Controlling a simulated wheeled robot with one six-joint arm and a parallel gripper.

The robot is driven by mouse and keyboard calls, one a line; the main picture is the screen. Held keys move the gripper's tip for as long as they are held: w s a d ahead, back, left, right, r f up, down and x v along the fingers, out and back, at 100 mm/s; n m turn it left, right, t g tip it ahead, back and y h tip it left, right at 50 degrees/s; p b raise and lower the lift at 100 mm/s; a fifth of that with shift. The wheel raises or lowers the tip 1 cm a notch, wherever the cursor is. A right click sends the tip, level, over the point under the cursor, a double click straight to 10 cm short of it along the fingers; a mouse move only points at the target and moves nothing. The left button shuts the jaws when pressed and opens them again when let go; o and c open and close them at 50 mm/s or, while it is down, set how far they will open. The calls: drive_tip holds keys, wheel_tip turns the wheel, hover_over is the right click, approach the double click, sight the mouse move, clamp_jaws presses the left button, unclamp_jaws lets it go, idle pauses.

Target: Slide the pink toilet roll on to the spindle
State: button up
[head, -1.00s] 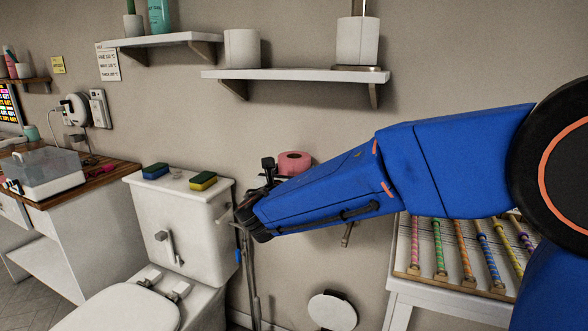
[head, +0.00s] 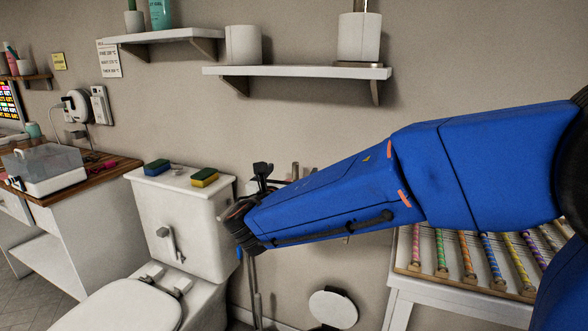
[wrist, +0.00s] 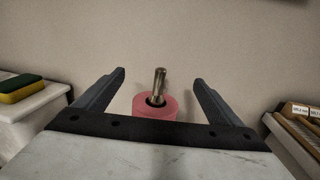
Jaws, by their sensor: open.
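The pink toilet roll (wrist: 146,109) is in the wrist view, hole upward. A metal spindle (wrist: 159,80) sticks up out of its hole, so the roll appears to be around it. My gripper (wrist: 159,76) is open, with one finger to the left of the roll and one to the right, both apart from it. In the head view, my arm hides the roll, and an upright metal piece, likely the spindle (head: 295,170), shows just above the arm.
The toilet cistern (head: 185,222) stands left of my gripper, with two sponges (head: 205,177) on top. A table with a rack of striped rods (head: 463,260) is at right. A wall shelf (head: 300,72) with white pots is above.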

drive_tip(key=v, duration=1.2)
drive_tip(key=shift+s+a, duration=0.1)
drive_tip(key=shift+s, duration=0.05)
